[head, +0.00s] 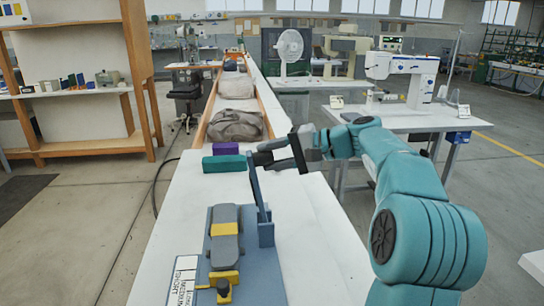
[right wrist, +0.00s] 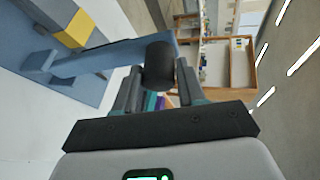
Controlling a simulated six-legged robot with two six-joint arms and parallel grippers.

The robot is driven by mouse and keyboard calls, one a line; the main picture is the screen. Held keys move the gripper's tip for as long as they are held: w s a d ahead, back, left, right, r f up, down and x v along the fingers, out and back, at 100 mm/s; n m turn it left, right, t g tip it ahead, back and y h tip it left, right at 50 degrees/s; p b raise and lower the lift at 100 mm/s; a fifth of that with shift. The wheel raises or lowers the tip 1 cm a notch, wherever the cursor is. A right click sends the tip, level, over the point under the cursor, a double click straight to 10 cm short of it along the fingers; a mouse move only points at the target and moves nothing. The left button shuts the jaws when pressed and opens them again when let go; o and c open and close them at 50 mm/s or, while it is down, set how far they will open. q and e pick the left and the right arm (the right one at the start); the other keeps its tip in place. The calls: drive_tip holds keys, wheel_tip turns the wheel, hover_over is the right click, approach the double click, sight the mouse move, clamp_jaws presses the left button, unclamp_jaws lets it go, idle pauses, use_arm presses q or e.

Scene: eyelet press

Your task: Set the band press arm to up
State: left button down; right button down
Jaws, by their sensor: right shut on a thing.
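The band press (head: 225,235) stands on the white table on a blue base, with a grey and yellow body. Its blue arm (head: 256,187) rises steeply from a bracket at the right of the base, leaning slightly left at the top. My right gripper (head: 268,154) is at the top of this arm. In the right wrist view the blue arm (right wrist: 110,58) ends in a black round knob (right wrist: 159,64), and my right gripper (right wrist: 158,82) is shut on that knob, a finger on either side. My left gripper is not in view.
A green block (head: 223,164) and a purple block (head: 226,149) lie on the table just left of my right gripper. A size label card (head: 184,282) lies left of the press. Bags (head: 236,126) sit in a wood-edged channel behind. The table right of the press is clear.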

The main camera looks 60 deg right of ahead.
drive_tip(key=shift+d+f, duration=0.1)
drive_tip(key=shift+f, duration=0.15)
drive_tip(key=c, duration=0.7)
unclamp_jaws()
drive_tip(key=shift+s, duration=0.1)
drive_tip(key=shift+c, duration=0.2)
drive_tip(key=shift+r, duration=0.1)
drive_tip(key=p+v, duration=0.2)
drive_tip(key=v, duration=1.4)
drive_tip(key=shift+r, duration=0.2)
